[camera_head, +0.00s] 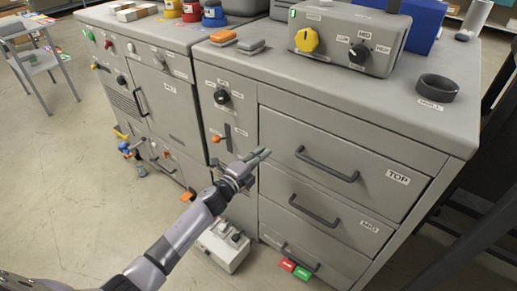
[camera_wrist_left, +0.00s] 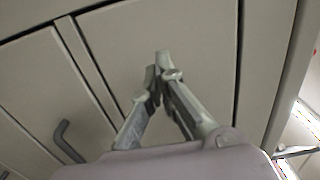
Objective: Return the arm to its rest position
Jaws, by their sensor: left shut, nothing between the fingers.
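My left arm reaches in from the lower left in the head view. Its gripper (camera_head: 264,153) is shut and empty, in front of the grey cabinet (camera_head: 345,124) near the left edge of the drawer column. In the left wrist view the gripper (camera_wrist_left: 163,72) shows its fingers together with nothing between them, a flat grey cabinet panel behind. I cannot tell whether the tips touch the cabinet. My right gripper is not in view.
The cabinet has a TOP drawer (camera_head: 335,150), a MID drawer (camera_head: 325,208) and a lower drawer, all looking closed. A white box (camera_head: 222,246) stands on the floor beneath my arm. A control box (camera_head: 350,38) sits on top.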

